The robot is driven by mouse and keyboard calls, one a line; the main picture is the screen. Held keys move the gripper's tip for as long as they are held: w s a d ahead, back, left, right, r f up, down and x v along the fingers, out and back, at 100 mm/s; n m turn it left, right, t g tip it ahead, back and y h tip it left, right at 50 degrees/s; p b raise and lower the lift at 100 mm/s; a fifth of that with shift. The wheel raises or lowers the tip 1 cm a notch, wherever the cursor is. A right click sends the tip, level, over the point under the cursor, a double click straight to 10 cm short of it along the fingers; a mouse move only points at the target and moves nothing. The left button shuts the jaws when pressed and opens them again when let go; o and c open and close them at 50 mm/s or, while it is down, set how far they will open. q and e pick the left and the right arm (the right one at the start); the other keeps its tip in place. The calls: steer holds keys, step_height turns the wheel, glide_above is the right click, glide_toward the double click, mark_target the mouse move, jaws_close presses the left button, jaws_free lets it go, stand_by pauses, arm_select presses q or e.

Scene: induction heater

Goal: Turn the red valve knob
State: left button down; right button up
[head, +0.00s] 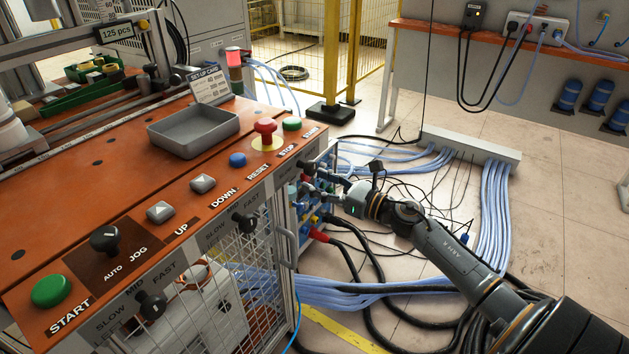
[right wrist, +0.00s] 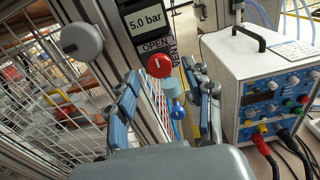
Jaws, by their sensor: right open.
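The red valve knob (right wrist: 159,65) shows in the right wrist view, round with a pale mark, on a post below the OPEN label and beside the VENT label. A blue fitting (right wrist: 177,111) sits below it. My right gripper (right wrist: 161,74) is open, with one finger left and one right of the knob in the picture. I cannot tell how far the fingertips are from it. My left gripper is out of view.
A 5.0 bar display (right wrist: 146,22) is above the knob, and a grey round knob (right wrist: 82,41) is at left. A white instrument box (right wrist: 262,85) with cables stands at right. The orange console (head: 110,165) carries buttons and a grey tray (head: 193,143).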

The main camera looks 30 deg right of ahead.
steer(key=shift+x, duration=0.8)
steer(key=shift+c, duration=0.4)
jaws_close()
